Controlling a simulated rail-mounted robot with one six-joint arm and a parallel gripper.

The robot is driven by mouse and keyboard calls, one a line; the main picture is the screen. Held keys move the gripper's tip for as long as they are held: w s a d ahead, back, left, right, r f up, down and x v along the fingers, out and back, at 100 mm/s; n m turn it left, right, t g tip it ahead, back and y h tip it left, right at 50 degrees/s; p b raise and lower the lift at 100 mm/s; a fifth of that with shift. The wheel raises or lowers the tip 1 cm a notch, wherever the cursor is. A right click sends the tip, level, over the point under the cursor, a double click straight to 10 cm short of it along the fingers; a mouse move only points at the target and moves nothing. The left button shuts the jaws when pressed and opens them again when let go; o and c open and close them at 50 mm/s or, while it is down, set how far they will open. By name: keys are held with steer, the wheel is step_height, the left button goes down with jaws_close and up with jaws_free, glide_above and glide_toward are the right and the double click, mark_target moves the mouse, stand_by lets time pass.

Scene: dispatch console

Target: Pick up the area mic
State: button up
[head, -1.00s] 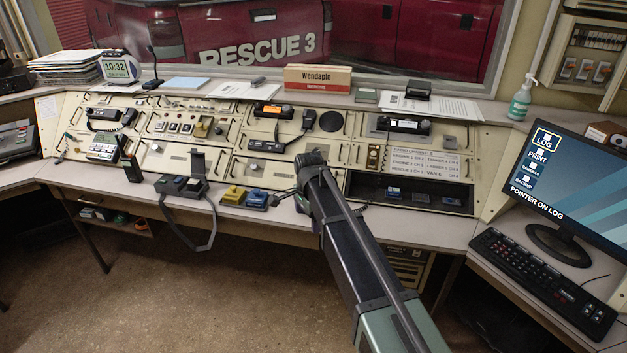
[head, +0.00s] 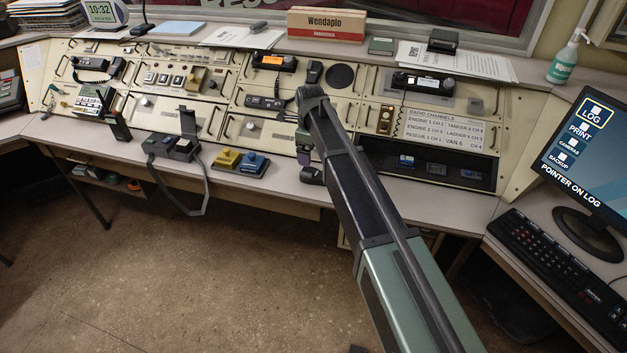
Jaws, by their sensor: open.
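No label that I can read marks the area mic, so I cannot tell which microphone it is. A black hand mic (head: 314,72) sits on the sloped console beside the radio with an orange display (head: 271,61). Another hand mic (head: 116,67) with a coiled cord is at the upper left of the console. A dark gooseneck mic (head: 143,28) stands on the back ledge. My gripper (head: 306,158) is at the console's front edge, below my arm's bend, right of the blue pedal-like switch. It is open; its fingers are small, dark and partly hidden by my arm.
A yellow switch (head: 227,158) and a blue switch (head: 253,165) stand on the front ledge, left of my gripper. The monitor (head: 590,160) and keyboard (head: 555,275) are at the right.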

mark_target(310, 172)
step_height(310, 172, down, 9)
steer(key=b, duration=0.7)
steer(key=shift+f+b, duration=0.15)
steer(key=shift+b, duration=0.15)
steer(key=shift+r, duration=0.25)
steer(key=c, duration=1.1)
steer(key=shift+r+p, duration=0.1)
steer(key=shift+p, duration=0.25)
step_height(310, 172, up, 20)
steer(key=p, duration=2)
